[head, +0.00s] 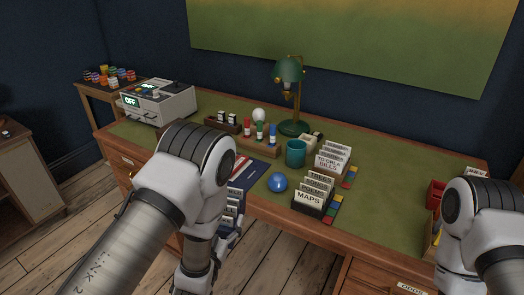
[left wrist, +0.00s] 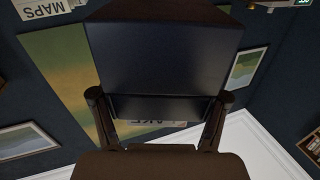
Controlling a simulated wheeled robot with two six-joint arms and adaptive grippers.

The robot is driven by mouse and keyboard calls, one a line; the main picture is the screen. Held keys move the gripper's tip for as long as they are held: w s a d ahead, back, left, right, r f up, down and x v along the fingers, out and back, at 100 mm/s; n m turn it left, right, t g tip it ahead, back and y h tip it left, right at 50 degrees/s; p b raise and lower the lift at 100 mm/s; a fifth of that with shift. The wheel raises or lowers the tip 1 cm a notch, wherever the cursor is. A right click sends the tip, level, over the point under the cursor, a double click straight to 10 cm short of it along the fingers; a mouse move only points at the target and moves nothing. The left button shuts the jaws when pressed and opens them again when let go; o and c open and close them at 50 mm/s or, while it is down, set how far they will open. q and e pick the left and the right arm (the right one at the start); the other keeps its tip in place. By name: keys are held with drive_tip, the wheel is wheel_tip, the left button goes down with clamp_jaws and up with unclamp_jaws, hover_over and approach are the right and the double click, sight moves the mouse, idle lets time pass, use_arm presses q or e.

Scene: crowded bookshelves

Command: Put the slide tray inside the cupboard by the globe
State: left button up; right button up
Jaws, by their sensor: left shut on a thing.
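My left gripper (head: 228,238) is low at the desk's front edge, partly hidden by my own arm. It is shut on a dark tray with white labelled cards (head: 233,200), apparently the slide tray. In the left wrist view, the tray's dark face (left wrist: 160,60) fills the space between the two fingers (left wrist: 158,100), and part of a white label (left wrist: 160,126) shows below it. A small blue ball (head: 277,182) sits on the desk; I cannot tell whether it is the globe. I cannot make out an open cupboard. My right arm is at the right edge, its fingertips not seen.
A low wooden cabinet (head: 30,172) stands at far left, with bare floor between.

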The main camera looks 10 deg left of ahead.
sight(237, 197)
use_arm(q)
drive_tip(key=w+b, duration=0.1)
drive_tip(key=w, duration=0.1)
drive_tip(key=w+d+m+h+b, duration=0.1)
drive_tip(key=w, duration=0.1)
drive_tip(key=w+f+h+b, duration=0.1)
drive_tip(key=w, duration=0.1)
drive_tip(key=shift+w+d+m+b, duration=0.1)
drive_tip(key=shift+d+m+b, duration=0.05)
drive_tip(key=shift+m+b, duration=0.2)
drive_tip(key=w+h+b, duration=0.1)
drive_tip(key=w+r+m+h+b, duration=0.1)
drive_tip(key=w, duration=0.1)
drive_tip(key=w+d+g+h+b, duration=0.1)
drive_tip(key=shift+w+r+m, duration=0.15)
drive_tip(key=shift+w+m, duration=0.15)
drive_tip(key=shift+m, duration=0.05)
drive_tip(key=shift+w+d+r+h, duration=0.1)
drive_tip(key=shift+w+r+h, duration=0.2)
drive_tip(key=shift+h, duration=0.2)
drive_tip(key=shift+s+r, duration=0.1)
